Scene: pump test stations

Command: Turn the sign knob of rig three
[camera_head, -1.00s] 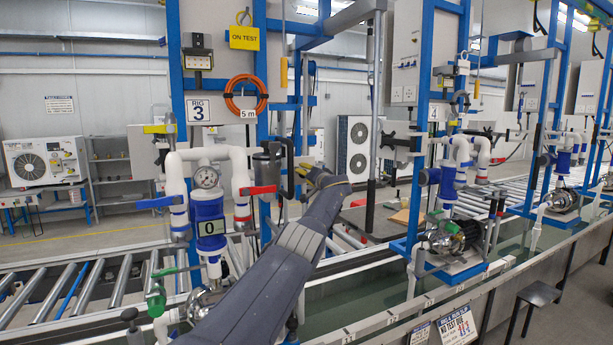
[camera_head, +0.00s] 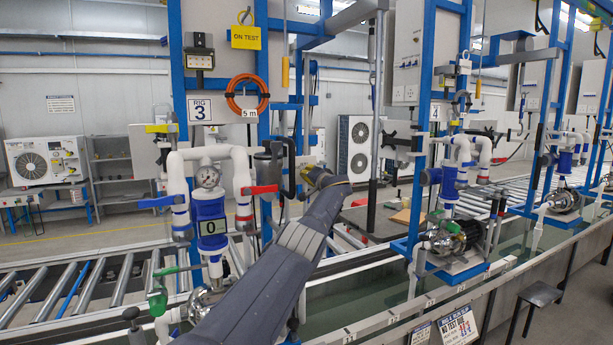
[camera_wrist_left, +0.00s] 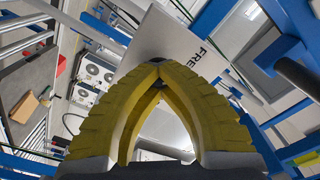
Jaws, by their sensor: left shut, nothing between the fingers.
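Rig three carries a white "RIG 3" label (camera_head: 199,110) on its blue frame. A yellow "ON TEST" sign (camera_head: 244,38) hangs at its top. I cannot surely pick out the sign knob. My left gripper (camera_head: 312,172) is right of rig three's black lever handle (camera_head: 291,168), apparently beyond the pipework; its tips are hard to make out there. In the left wrist view, its yellow fingers (camera_wrist_left: 156,64) meet at the tips with nothing between them. A pale plate lettered "FRE" (camera_wrist_left: 165,40) lies behind the fingertips, partly covered by them. My right gripper is not in view.
Rig three's pressure gauge (camera_head: 207,177), red-handled valve (camera_head: 259,190) and blue-handled valve (camera_head: 160,201) stand left of my forearm. An orange hose coil (camera_head: 247,95) hangs above. Rig four's pump (camera_head: 447,237) is to the right. Rollers (camera_head: 90,290) run behind.

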